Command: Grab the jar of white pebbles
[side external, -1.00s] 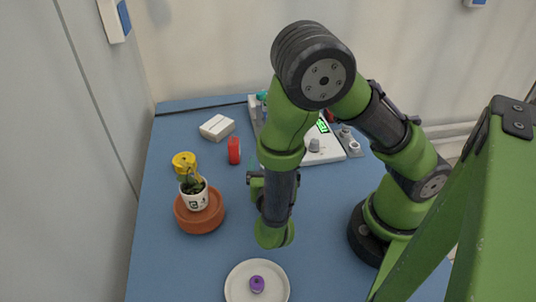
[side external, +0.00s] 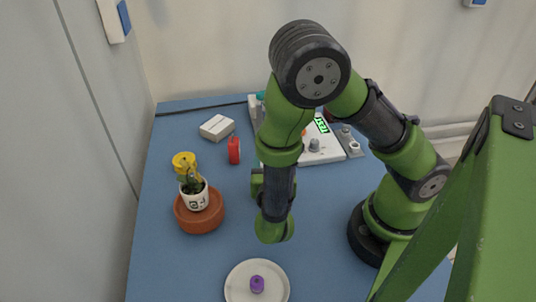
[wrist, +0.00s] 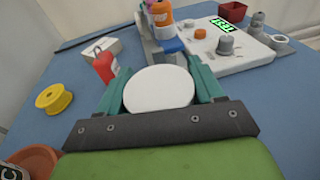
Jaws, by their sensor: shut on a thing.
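In the wrist view my gripper (wrist: 160,82) has its two teal fingers on either side of a white round top (wrist: 158,90), and is shut on it. I take this to be the jar of white pebbles; its sides are hidden and I cannot make out single pebbles. In the side view my forearm and wrist stand over the middle of the blue table, and the fingers and the jar are hidden behind them.
A white device (side external: 325,148) with a green display stands behind. A white plate (side external: 240,282) holding a purple object (side external: 257,284) is in front.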

